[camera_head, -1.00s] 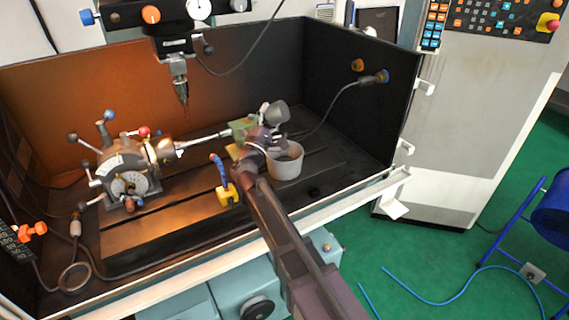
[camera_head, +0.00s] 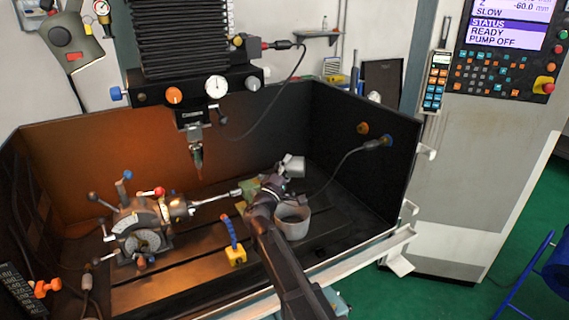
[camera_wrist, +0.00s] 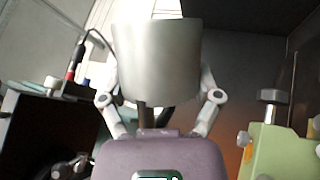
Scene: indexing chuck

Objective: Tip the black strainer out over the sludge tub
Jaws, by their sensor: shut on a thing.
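My gripper (camera_wrist: 160,112) is shut on a cup-shaped strainer (camera_wrist: 158,62), which looks grey rather than black in the wrist view. The fingers stand on both sides of its wall. In the head view the strainer (camera_head: 294,166) is small and looks tilted, beyond my wrist. A grey round tub (camera_head: 292,224), likely the sludge tub, stands open on the machine bed, just right of my arm. The strainer appears above and behind the tub in the picture; I cannot tell whether it is over the tub's mouth. The strainer's inside is hidden.
A green block (camera_head: 250,188) is close left of my gripper and also shows in the wrist view (camera_wrist: 280,150). An indexing chuck (camera_head: 142,228) stands left. A yellow-based blue hose (camera_head: 235,255) stands in front. A spindle (camera_head: 197,155) hangs above. Dark walls enclose the bed.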

